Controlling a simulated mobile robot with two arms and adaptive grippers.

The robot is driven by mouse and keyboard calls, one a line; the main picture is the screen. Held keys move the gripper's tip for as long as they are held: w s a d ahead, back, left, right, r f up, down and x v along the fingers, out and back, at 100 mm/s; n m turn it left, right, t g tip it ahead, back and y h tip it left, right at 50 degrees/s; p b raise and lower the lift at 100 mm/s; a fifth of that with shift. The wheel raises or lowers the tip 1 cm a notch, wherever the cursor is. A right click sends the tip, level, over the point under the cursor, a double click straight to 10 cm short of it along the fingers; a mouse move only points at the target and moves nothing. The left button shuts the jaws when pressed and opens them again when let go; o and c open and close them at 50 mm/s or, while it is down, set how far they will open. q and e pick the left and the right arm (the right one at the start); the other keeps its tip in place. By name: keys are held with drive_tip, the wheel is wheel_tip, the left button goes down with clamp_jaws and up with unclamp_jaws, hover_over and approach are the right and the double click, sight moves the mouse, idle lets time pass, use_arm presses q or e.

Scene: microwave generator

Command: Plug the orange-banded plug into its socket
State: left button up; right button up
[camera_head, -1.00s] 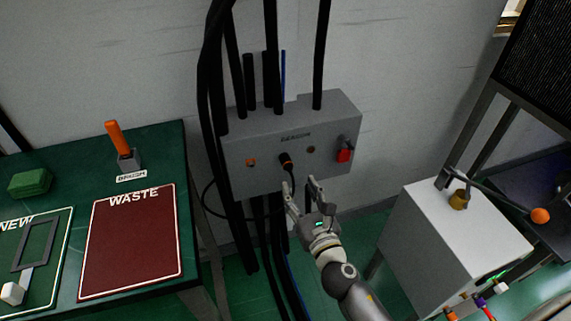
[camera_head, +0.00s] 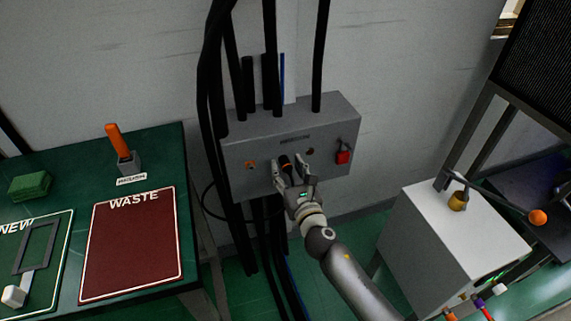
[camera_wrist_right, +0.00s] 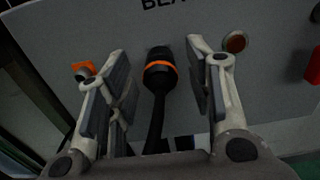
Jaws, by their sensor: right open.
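The orange-banded plug (camera_wrist_right: 158,72) is black with an orange ring, at the front face of the grey wall box (camera_head: 238,165). Its black cable hangs down from it. In the head view the plug (camera_head: 286,161) shows just beyond my fingers. My right gripper (camera_wrist_right: 155,85) is open, with one finger on each side of the plug and visible gaps between. In the head view the right gripper (camera_head: 290,170) is in front of the box's middle. Whether the plug is fully seated in a socket cannot be told. My left gripper is not in view.
The box also has an orange fitting (camera_head: 250,165) at left, a round reddish-brown fitting (camera_wrist_right: 236,42) and a red padlock-like part (camera_head: 343,157) at right. Thick black cables (camera_head: 270,60) run above. A green table (camera_head: 160,150) stands left, a white cabinet (camera_head: 475,225) right.

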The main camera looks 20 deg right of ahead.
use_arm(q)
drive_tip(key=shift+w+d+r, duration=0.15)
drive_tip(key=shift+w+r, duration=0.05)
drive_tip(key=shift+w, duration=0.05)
use_arm(e)
drive_tip(key=shift+w, duration=0.1)
idle(0.4)
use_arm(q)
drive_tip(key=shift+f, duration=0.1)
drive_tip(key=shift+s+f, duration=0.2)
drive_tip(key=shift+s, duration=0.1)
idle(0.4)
use_arm(e)
clamp_jaws()
idle(0.5)
